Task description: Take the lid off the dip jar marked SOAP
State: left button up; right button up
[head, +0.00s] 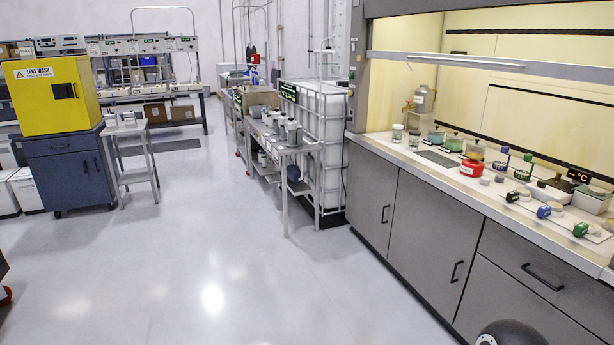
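Inside the lit fume hood on the right, several lidded jars stand in a row on the worktop. They include a greenish jar (436,137), a green jar (454,143) and an amber jar (475,151). Two small clear jars, a left one (397,133) and a right one (414,140), stand left of them. Any markings on the jars are too small to read, so I cannot tell which is marked SOAP. Neither of my grippers is in view.
The hood's sash (447,60) is raised. A red container (472,168) stands in front of the jars; blue and green racks and hand tools lie to the right. Grey cabinets (420,225) are below. A steel cart (290,148) stands left. The floor (220,255) is clear.

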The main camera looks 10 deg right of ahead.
aim_at(455, 136)
jog(key=z, duration=0.15)
jog(key=i, duration=1.4)
jog(key=z, duration=0.55)
jog(key=i, duration=1.6)
jog(key=z, duration=0.5)
jog(key=i, duration=0.8)
jog(key=z, duration=0.3)
